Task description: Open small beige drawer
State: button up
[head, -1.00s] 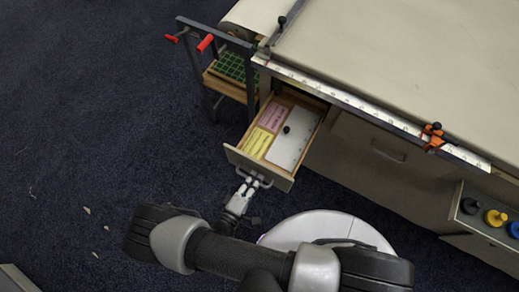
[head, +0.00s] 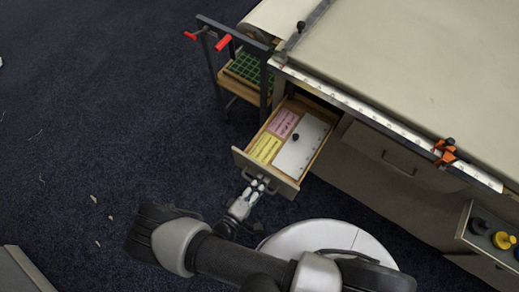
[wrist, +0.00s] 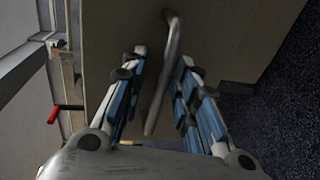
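The small beige drawer (head: 265,172) stands well out from the cabinet under the table in the head view. Inside lie pink and yellow papers and a white panel with a black knob. Its metal bar handle (wrist: 168,75) is on the front. My gripper (head: 257,186) is at the handle, in front of the drawer. In the wrist view my gripper (wrist: 162,85) has its two fingers apart, one on each side of the handle. Gaps show between the bar and the fingers, so it is around the handle without a visible grip.
A cart with red handles (head: 223,43) and a green gridded tray (head: 247,68) stands left of the drawer. A wider closed drawer (head: 390,160) is to the right. A tray with colored knobs (head: 490,235) is at lower right. Dark carpet on the left is mostly clear.

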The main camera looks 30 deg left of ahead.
jog(key=shift+s, duration=0.1)
dwell(0.3)
jog(key=v, duration=1.1)
jog(key=shift+s, duration=0.45)
jog(key=shift+a+r, duration=0.1)
jog(key=shift+a, duration=0.05)
